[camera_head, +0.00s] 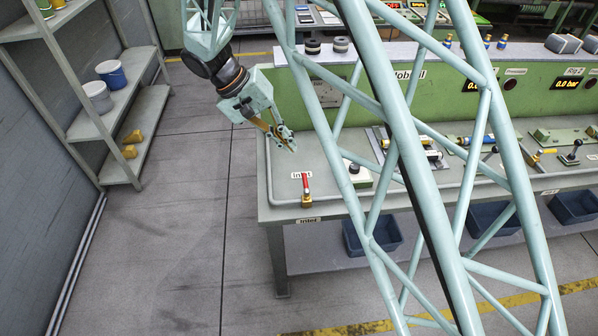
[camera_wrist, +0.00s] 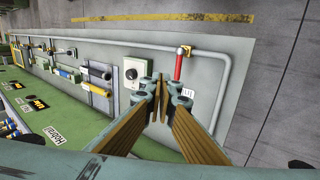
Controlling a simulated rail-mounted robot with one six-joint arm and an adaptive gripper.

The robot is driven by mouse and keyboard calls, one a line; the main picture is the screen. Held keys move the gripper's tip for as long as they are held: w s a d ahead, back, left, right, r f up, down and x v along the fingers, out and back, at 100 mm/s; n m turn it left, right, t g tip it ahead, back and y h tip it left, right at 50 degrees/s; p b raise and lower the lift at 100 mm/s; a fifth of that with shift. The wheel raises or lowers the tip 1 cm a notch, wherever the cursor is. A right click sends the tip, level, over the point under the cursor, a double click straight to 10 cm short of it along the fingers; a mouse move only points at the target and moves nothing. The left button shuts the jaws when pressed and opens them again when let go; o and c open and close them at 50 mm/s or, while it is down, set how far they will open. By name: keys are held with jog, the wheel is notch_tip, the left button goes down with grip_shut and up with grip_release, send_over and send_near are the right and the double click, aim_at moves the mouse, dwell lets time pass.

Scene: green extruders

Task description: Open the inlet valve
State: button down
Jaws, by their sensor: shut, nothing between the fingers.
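The inlet valve (camera_head: 306,190) has a red lever and a brass body, on a grey pipe at the front left corner of the bench, beside a label reading "Inlet".
A knob box (camera_head: 359,175) stands right of the valve. The grey pipe (camera_head: 440,200) runs along the bench top (camera_head: 290,212). The green panel (camera_head: 350,105) rises behind. Shelves (camera_head: 95,115) with buckets stand left, with clear floor between. My lattice arm hides part of the bench.

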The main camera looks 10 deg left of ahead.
jog(key=shift+n+h, duration=0.3)
jog(key=shift+s+a+f+p, duration=0.2)
jog(key=shift+a+f, duration=0.3)
jog(key=shift+a, duration=0.3)
jog(key=shift+s+a+f+p, duration=0.2)
jog(key=shift+a+f, duration=0.3)
jog(key=shift+a, duration=0.35)
jog(key=shift+s+a+f+p, duration=0.15)
jog(key=shift+a+f+p, duration=0.1)
jog(key=shift+a+f, duration=0.4)
jog(key=shift+a, duration=0.1)
jog(key=p, duration=0.1)
send_near(305, 183)
notch_tip(305, 183, down, 4)
jog(key=w+d, duration=0.2)
jog(key=shift+a+x, duration=0.2)
jog(key=shift+x, duration=0.85)
jog(key=shift+w, duration=0.1)
jog(key=shift+w+f, duration=0.1)
